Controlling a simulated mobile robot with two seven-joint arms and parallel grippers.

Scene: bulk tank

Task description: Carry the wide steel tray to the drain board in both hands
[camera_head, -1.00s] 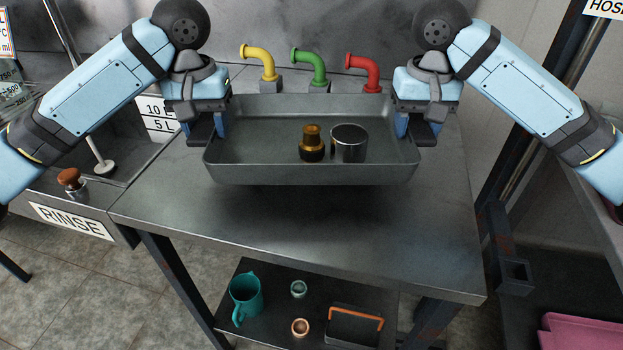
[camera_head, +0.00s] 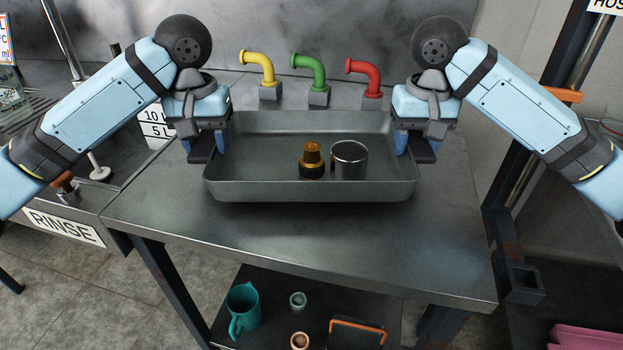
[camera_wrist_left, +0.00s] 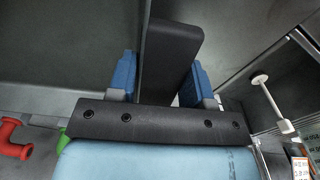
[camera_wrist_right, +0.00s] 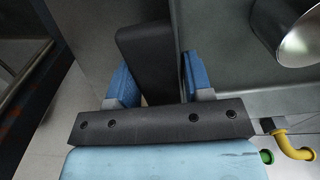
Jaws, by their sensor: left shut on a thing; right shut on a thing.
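The wide steel tray (camera_head: 270,190) hangs level over the steel table, or very near its top; I cannot tell whether it touches. A brass-coloured nozzle-like piece with a dark base (camera_head: 311,160) and a shiny steel cup (camera_head: 349,160) stand upright inside it, side by side. My left gripper (camera_head: 208,150) is shut on the tray's left end, and my right gripper (camera_head: 415,152) on its right end. The left wrist view (camera_wrist_left: 163,80) and right wrist view (camera_wrist_right: 153,80) show blue fingers on both sides of the grip. I cannot surely pick out the drain board.
Yellow (camera_head: 258,68), green (camera_head: 310,72) and red (camera_head: 364,75) bent pipes stand behind the tray. The table (camera_head: 300,245) is clear in front. A RINSE sign (camera_head: 64,227) marks the left counter. A teal jug (camera_head: 243,308) and small items sit on the lower shelf.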

